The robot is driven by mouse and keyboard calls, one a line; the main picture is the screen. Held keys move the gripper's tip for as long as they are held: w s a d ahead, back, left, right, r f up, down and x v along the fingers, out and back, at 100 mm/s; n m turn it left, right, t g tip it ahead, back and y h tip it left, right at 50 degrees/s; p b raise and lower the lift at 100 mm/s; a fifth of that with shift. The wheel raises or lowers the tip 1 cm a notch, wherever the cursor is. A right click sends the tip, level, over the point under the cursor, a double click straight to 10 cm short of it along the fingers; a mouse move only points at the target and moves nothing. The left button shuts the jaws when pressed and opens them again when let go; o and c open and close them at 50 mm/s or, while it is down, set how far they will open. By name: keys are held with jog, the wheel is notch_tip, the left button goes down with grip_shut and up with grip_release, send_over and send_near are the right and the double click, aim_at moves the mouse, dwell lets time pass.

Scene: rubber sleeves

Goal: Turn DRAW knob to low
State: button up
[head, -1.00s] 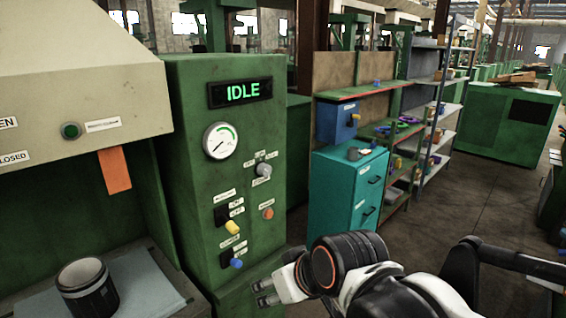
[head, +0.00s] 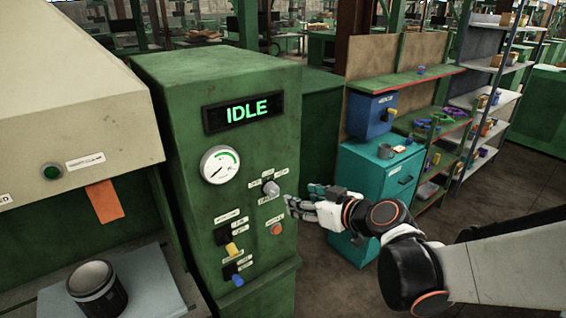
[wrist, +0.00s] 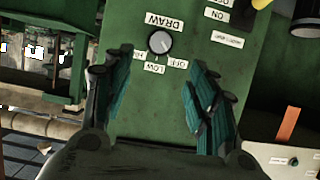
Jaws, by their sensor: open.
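The DRAW knob (head: 271,188) is a small round grey knob on the front of the green control cabinet. It also shows in the wrist view (wrist: 159,42), with the DRAW label on one side and the LOW, OFF and a partly hidden label on the other. Where its pointer stands is too small to tell for sure. My gripper (head: 299,194) is open and empty, just right of the knob in the head view. In the wrist view its teal-padded fingers (wrist: 160,62) stand apart, with the knob ahead in the gap between them, apparently untouched.
A yellow switch (head: 232,249), a blue switch (head: 237,280) and an orange button (head: 276,229) sit below the knob. A gauge (head: 220,165) and an IDLE display (head: 243,112) are above left. A teal cabinet (head: 365,190) stands behind my arm.

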aim_at(275, 192)
jog(key=b+x, duration=0.1)
jog(key=x, duration=1.2)
jog(key=shift+w+a+f, duration=0.15)
jog(key=shift+a, duration=0.05)
jog(key=c, duration=1.1)
